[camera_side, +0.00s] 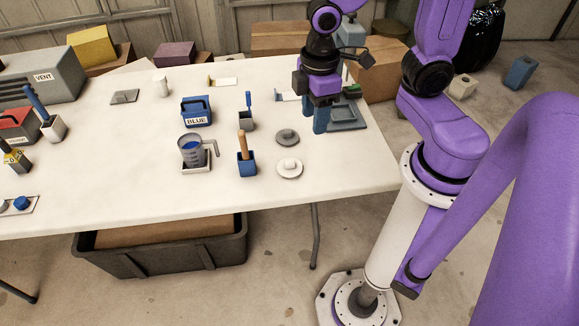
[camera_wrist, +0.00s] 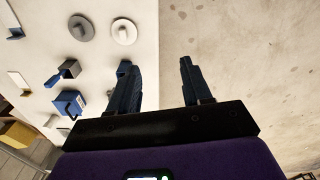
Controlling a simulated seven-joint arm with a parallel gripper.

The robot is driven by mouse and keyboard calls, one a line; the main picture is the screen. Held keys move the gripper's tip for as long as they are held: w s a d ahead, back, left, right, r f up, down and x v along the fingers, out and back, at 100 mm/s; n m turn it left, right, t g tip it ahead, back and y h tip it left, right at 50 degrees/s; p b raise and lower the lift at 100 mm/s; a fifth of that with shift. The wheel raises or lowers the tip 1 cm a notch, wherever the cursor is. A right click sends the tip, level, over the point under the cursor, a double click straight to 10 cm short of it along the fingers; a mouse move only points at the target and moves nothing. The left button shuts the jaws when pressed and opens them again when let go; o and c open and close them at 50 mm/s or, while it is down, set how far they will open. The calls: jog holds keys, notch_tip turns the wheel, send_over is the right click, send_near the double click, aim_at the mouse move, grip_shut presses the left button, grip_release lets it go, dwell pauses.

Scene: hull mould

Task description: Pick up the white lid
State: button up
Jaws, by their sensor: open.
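The white lid (camera_side: 289,168) is a round disc with a knob. It lies flat on the white table near its front right, just in front of a similar grey lid (camera_side: 287,137). My gripper (camera_side: 321,128) is raised behind and to the right of the white lid, apart from it, with empty jaws. In the wrist view, the white lid (camera_wrist: 124,32) is at the top, beyond the left finger, with the grey lid (camera_wrist: 81,28) left of it. The open fingers (camera_wrist: 160,65) are spread, with floor showing beyond the right one. Nothing covers the white lid.
A dark grey tray (camera_side: 347,124) is beside my gripper at the table's right end. Left of the lids stand a blue holder with a wooden handle (camera_side: 246,165), a clear jug (camera_side: 193,150) and a blue container labelled BLUE (camera_side: 196,112). Bare table surrounds the white lid's front.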

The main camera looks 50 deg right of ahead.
jog(key=m, duration=0.2)
send_over(290, 161)
notch_tip(290, 161, down, 6)
jog(key=shift+f, duration=9.1)
grip_shut()
